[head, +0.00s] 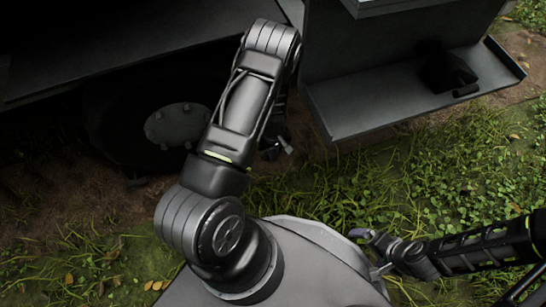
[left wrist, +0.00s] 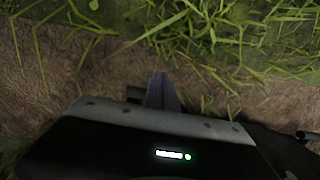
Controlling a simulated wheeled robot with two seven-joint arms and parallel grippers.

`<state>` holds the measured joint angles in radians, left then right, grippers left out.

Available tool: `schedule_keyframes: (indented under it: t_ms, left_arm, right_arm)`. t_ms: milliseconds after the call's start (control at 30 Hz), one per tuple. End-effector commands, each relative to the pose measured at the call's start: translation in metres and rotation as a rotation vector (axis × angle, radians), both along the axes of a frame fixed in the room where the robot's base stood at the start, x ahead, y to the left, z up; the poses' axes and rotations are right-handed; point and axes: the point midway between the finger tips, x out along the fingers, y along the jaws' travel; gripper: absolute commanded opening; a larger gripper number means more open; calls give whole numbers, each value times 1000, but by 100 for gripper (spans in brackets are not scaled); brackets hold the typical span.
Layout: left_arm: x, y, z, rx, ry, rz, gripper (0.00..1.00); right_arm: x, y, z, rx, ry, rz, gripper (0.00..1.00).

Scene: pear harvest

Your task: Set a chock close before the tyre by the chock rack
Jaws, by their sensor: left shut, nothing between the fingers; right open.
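The tyre (head: 105,130) stands in deep shadow under the dark vehicle body at the left of the head view, with its grey round hub (head: 180,124) showing. The chock rack (head: 350,108) is a grey shelf at the upper right, and a black chock (head: 447,72) sits on it. My left gripper (head: 284,146) is low between tyre and rack, partly hidden by its arm. In the left wrist view its fingers (left wrist: 163,92) are together and empty above bare soil. My right gripper (head: 368,236) is open and empty over the grass at the lower right.
The vehicle body (head: 110,40) overhangs the tyre at the upper left. Grass (head: 400,180) and leaves cover the clear ground below the rack. Bare soil (left wrist: 80,60) shows under my left gripper.

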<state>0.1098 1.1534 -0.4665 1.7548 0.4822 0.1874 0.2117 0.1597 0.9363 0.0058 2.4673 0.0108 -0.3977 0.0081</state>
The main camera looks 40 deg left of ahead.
Motion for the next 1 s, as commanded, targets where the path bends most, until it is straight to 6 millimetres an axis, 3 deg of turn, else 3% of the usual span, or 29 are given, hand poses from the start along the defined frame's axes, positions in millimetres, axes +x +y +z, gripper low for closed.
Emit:
schedule_keyframes:
  t_ms: [33, 200, 567, 700, 867, 1000]
  left_arm:
    - [0, 0, 15, 0, -1, 0, 0]
    - [0, 0, 34, 0, 1, 1, 0]
    - [-1, 0, 38, 0, 1, 1, 0]
    - [-4, -4, 37, -4, 3, -9, 10]
    - [-27, -38, 35, -32, 3, -111, 23]
    - [-62, -100, 42, -91, -28, -307, 34]
  right_arm:
    - [-1, 0, 10, 0, 2, 1, 100]
    - [-2, -1, 18, 1, 6, 3, 100]
    - [-3, -1, 18, 1, 8, 4, 100]
    - [-3, -1, 18, 1, 8, 4, 100]
    - [-3, -1, 18, 1, 8, 4, 100]
    - [-3, -1, 18, 1, 8, 4, 100]
